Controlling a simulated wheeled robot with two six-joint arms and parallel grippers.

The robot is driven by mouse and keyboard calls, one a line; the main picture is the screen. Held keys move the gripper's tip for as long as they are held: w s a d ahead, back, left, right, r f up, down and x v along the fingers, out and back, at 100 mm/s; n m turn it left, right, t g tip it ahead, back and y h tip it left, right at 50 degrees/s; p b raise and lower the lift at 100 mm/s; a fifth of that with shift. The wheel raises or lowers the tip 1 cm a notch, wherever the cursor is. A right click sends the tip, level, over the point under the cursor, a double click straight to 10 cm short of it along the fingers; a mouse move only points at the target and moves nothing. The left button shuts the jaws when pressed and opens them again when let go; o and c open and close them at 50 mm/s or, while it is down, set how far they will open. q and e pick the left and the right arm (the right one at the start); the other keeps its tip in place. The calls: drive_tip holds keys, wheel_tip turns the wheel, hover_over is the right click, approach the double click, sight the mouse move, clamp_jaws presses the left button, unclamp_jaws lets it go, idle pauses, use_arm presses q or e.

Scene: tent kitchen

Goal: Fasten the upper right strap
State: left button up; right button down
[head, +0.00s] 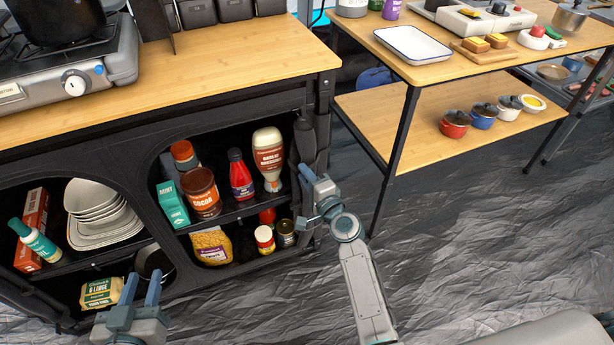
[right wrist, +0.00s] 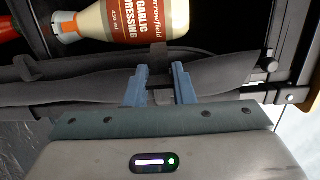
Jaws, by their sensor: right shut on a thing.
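The rolled dark fabric door (head: 305,140) hangs along the right edge of the cabinet's right opening. It runs sideways across the right wrist view (right wrist: 222,82), bulging on both sides of my fingers. My right gripper (head: 303,196) is at this roll, its fingers pointing in at the cabinet. In the right wrist view its fingertips (right wrist: 160,74) are shut on a dark strap (right wrist: 159,58) at the roll. The strap's ends and any fastener are hard to make out, dark on dark. My left gripper (head: 141,288) is open and empty in front of the cabinet's left opening.
A dressing bottle (head: 268,158) stands on the upper shelf close beside the roll, with a red bottle (head: 240,175) and cocoa jar (head: 201,192) to its left.

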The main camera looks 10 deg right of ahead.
drive_tip(key=shift+a, duration=0.15)
drive_tip(key=c, duration=1.6)
unclamp_jaws()
drive_tip(key=o, duration=0.4)
drive_tip(key=shift+a, duration=0.1)
use_arm(q)
drive_tip(key=shift+a, duration=0.15)
use_arm(e)
drive_tip(key=shift+s+d+f, duration=0.1)
drive_tip(key=shift+s+d, duration=0.15)
drive_tip(key=shift+s, duration=0.2)
use_arm(q)
drive_tip(key=shift+w+r+t, duration=0.25)
drive_tip(key=shift+r+t, duration=0.05)
drive_tip(key=shift+r, duration=0.2)
drive_tip(key=shift+w+r+t, duration=0.25)
drive_tip(key=shift+r+t, duration=0.05)
drive_tip(key=shift+r, duration=0.2)
use_arm(e)
drive_tip(key=v, duration=0.9)
drive_tip(key=shift+s, duration=0.35)
